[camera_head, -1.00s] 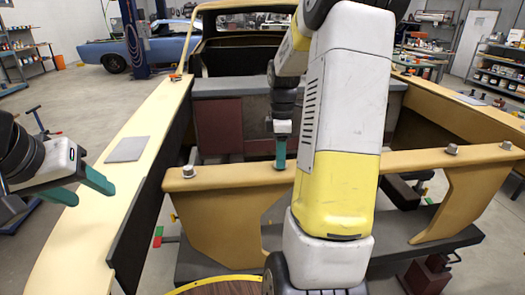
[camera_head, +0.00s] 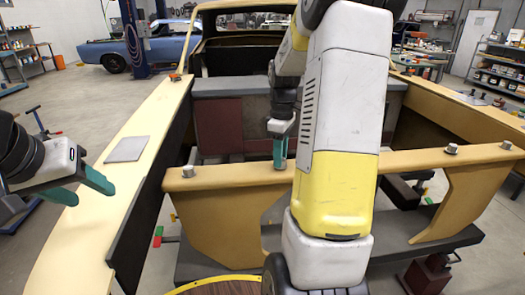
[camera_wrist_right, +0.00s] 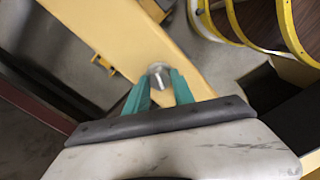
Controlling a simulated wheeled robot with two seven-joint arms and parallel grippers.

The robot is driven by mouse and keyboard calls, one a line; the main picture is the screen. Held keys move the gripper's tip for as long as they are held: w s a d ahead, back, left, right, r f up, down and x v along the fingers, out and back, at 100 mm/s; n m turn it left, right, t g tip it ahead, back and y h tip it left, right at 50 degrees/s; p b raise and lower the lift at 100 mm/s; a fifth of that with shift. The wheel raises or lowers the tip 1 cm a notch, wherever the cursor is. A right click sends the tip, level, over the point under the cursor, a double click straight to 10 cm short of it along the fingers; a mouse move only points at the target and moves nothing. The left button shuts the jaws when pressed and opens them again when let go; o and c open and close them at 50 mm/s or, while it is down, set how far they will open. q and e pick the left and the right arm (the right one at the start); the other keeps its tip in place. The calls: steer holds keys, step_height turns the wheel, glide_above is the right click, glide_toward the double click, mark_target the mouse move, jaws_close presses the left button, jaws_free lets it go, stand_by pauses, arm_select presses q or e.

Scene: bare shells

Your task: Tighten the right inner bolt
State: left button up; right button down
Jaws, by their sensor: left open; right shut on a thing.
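My right gripper (camera_head: 280,152) points down at the front yellow crossbar (camera_head: 232,176), just left of my right arm. In the right wrist view, its teal fingers (camera_wrist_right: 160,84) are shut around the metal head of a bolt (camera_wrist_right: 158,74) on the yellow bar. In the head view the fingers hide that bolt. Other bolts stand upright on the crossbar: one at its left end (camera_head: 188,171), one right of my arm (camera_head: 452,149) and one farther right (camera_head: 506,145). My left gripper (camera_head: 88,190) is open and empty above the left yellow side panel.
The yellow left panel (camera_head: 80,240) carries a flat grey plate (camera_head: 126,148). A round wooden piece with a yellow rim (camera_head: 190,287) lies at the bottom front. Dark beams run below the crossbar. My right arm covers the crossbar's middle.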

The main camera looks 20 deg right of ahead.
steer(key=m, duration=0.4)
steer(key=shift+w+r+m, duration=0.1)
steer(key=shift+r+m, duration=0.05)
steer(key=shift+m, duration=0.25)
steer(key=m, duration=0.3)
steer(key=shift+m, duration=0.3)
steer(key=m, duration=0.4)
steer(key=shift+d, duration=0.1)
steer(key=m, duration=0.8)
steer(key=shift+m, duration=0.3)
steer(key=m, duration=0.3)
steer(key=shift+m, duration=0.3)
steer(key=m, duration=0.3)
steer(key=shift+m, duration=2.2)
steer(key=shift+t, duration=0.3)
